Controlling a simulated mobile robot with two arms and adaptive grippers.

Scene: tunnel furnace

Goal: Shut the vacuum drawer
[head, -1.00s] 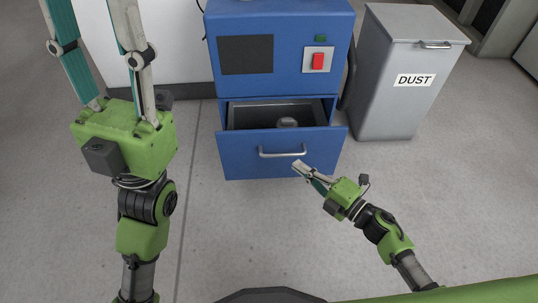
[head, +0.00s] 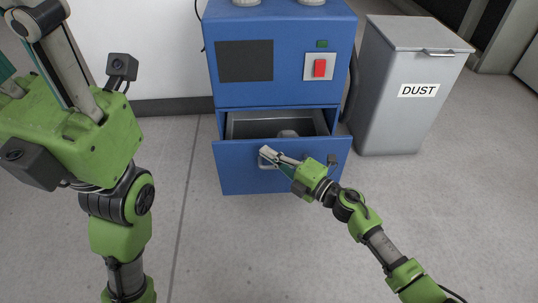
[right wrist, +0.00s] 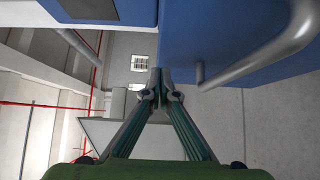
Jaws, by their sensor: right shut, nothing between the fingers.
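The blue vacuum drawer (head: 236,172) sticks out partway from the lower part of the blue machine. Its grey inside shows from above, with a small grey item (head: 288,133) in it. My right gripper (head: 266,152) is shut and empty at the drawer front, overlapping its handle in the head view. In the right wrist view the closed fingertips (right wrist: 160,74) are beside the metal handle (right wrist: 262,60), close to the blue front; contact is unclear. My left gripper (head: 35,45) is large at the upper left, fingers apart, tips out of frame.
The blue machine (head: 285,85) has a dark panel and a red switch (head: 320,68). A grey bin (head: 400,115) marked DUST stands right of it. A white wall panel (head: 150,60) is at left. The floor in front is clear.

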